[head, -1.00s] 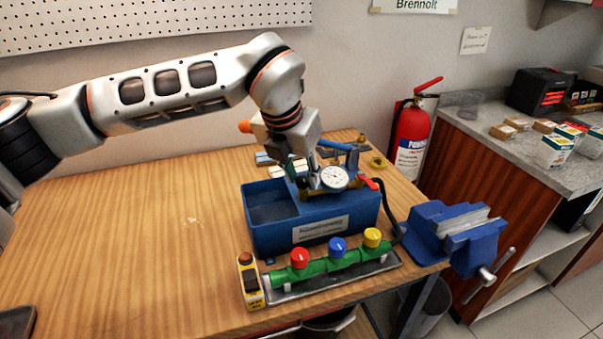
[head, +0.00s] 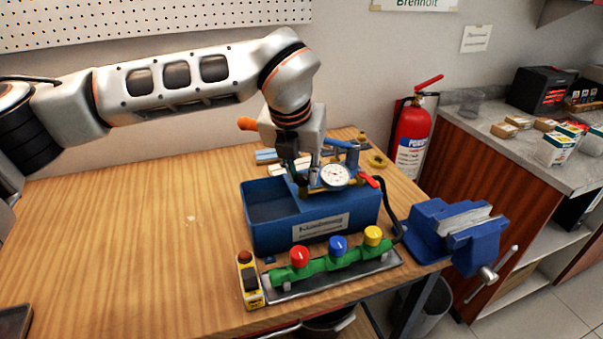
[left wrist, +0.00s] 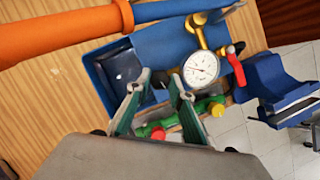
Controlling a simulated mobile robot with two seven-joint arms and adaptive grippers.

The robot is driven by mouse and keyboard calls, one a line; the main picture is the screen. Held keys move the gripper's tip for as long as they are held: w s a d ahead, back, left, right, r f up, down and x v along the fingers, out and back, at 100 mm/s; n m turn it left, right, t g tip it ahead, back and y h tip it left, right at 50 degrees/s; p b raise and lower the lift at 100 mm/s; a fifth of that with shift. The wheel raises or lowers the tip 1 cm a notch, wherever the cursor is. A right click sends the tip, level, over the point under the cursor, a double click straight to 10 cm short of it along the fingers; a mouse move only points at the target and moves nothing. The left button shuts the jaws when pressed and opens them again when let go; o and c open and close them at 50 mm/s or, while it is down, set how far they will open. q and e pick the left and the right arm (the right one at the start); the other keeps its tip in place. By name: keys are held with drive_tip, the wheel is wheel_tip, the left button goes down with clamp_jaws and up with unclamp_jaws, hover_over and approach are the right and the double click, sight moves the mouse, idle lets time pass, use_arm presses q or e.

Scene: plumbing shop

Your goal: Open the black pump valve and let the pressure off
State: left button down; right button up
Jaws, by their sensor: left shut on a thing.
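The blue test pump (head: 262,236) stands on the wooden bench with an open tank, a white label and a round white gauge (head: 335,176). The gauge also shows in the left wrist view (left wrist: 201,69); its reading is too small to tell. My left gripper (head: 303,184) reaches down to the pump just left of the gauge. In the left wrist view its fingers (left wrist: 160,82) are around the small black pump valve, which they mostly hide. The gripper is shut on it. A red lever (head: 369,181) is right of the gauge. My right gripper is out of view.
The pump lever's orange grip (left wrist: 62,34) lies close beside my left wrist. A green manifold (head: 318,266) with red, blue and yellow knobs is in front. A yellow control box (head: 250,281) and a blue vice (head: 450,232) flank it.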

use_arm(q)
drive_tip(key=n+y, duration=0.1)
drive_tip(key=n, duration=0.1)
drive_tip(key=shift+d+n+b, duration=0.15)
drive_tip(key=shift+n+b, duration=0.15)
drive_tip(key=shift+n, duration=0.1)
drive_tip(key=n+y, duration=0.1)
drive_tip(key=n, duration=0.2)
drive_tip(key=shift+d+n, duration=0.15)
drive_tip(key=shift+n, duration=0.15)
drive_tip(key=n+y, duration=0.1)
drive_tip(key=n, duration=0.2)
drive_tip(key=shift+w+d+r+n+y, duration=0.1)
drive_tip(key=shift+n+y, duration=0.2)
drive_tip(key=shift+y, duration=0.1)
drive_tip(key=shift+w+n+g+y, duration=0.1)
drive_tip(key=shift+n+g+y, duration=0.45)
drive_tip(key=shift+n, duration=1.15)
drive_tip(key=c, duration=2.1)
unclamp_jaws()
drive_tip(key=shift+g, duration=0.25)
